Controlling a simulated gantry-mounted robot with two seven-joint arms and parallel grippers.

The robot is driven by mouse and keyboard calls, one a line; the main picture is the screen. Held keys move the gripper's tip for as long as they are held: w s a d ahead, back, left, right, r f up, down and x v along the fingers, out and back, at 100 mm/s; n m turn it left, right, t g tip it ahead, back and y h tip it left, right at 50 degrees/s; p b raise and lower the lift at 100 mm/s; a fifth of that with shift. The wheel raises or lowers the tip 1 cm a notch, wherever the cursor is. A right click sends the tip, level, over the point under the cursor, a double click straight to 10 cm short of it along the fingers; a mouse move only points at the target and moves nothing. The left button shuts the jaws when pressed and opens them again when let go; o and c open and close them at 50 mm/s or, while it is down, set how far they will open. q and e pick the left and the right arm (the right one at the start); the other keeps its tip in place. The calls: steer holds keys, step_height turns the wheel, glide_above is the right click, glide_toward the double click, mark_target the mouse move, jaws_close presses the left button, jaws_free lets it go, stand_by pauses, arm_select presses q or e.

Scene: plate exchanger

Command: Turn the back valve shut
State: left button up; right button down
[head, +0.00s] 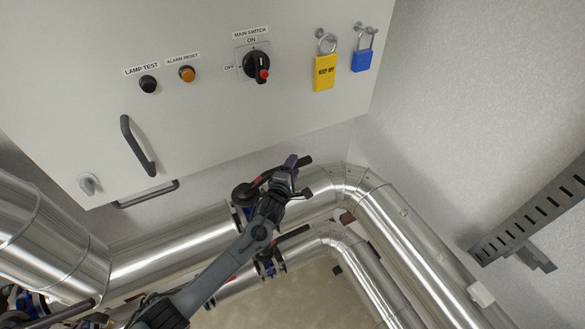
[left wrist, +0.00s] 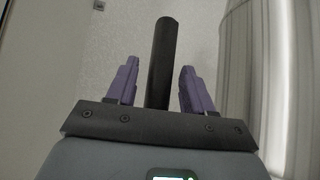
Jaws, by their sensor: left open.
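The back valve (head: 249,212) sits on the upper insulated pipe, partly hidden behind my left arm. Its lever shows red near the pivot, and its black grip (head: 304,161) sticks out past my gripper to the upper right. My left gripper (head: 295,174) is at the lever's outer part, with its purple fingers open. In the left wrist view the black grip (left wrist: 161,62) stands between the two fingers (left wrist: 155,85), with a visible gap on each side. My right gripper is not in view.
A second valve (head: 269,266) with a black-gripped lever (head: 292,234) is on the lower pipe (head: 310,242), close to my left arm. The cabinet (head: 200,120) with a handle, switch and padlocks stands above. A slotted metal tray (head: 530,222) is at the right wall.

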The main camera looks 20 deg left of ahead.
arm_select(q)
jaws_close()
